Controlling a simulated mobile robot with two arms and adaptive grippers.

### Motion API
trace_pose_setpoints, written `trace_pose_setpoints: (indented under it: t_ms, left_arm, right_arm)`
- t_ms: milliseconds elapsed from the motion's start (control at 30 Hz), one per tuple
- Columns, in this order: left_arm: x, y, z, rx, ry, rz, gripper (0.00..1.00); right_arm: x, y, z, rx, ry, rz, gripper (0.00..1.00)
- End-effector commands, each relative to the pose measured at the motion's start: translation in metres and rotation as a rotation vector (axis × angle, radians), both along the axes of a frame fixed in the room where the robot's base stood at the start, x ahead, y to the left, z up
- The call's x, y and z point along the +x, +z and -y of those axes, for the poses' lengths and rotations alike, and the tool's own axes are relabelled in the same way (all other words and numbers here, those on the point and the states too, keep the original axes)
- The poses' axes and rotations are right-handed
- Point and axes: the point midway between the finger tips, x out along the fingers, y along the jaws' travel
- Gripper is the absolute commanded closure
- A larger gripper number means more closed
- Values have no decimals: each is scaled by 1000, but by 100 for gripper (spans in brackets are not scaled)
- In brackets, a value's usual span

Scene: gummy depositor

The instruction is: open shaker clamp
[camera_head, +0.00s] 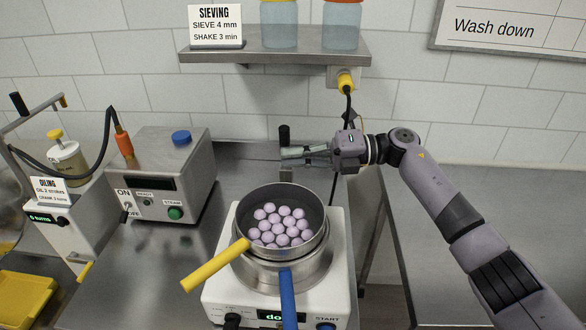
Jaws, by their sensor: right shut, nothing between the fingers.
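The shaker (220,292) is a white-based machine at the front middle, with a lit green display. A dark-rimmed sieve (321,235) full of lilac balls sits on it, above a steel pan (322,270). An upright post with a black knob (284,134) stands behind the sieve; it appears to be the clamp lever. My right gripper (290,153) reaches in from the right, with its fingertips at the post just below the knob. Its fingers are shut with nothing between them. Whether they touch the post I cannot tell. My left gripper is out of view.
A yellow handle (214,265) and a blue handle (287,298) stick out toward the front. A steel steam unit (160,165) and an oiling unit (85,225) stand at left. A shelf (275,54) with jars hangs above. The right counter (510,215) is bare.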

Motion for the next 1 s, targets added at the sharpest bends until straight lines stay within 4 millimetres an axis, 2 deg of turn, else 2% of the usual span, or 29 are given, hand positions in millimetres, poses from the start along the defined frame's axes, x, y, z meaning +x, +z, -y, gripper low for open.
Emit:
trace_pose_setpoints:
  t_ms: [333,833,1000]
  left_arm:
    - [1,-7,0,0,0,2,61]
    - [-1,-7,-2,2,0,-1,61]
    - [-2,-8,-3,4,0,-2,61]
  right_arm:
    - [8,6,0,1,2,-113,100]
    - [9,6,0,1,1,-123,100]
    - [11,6,11,-1,-1,-123,100]
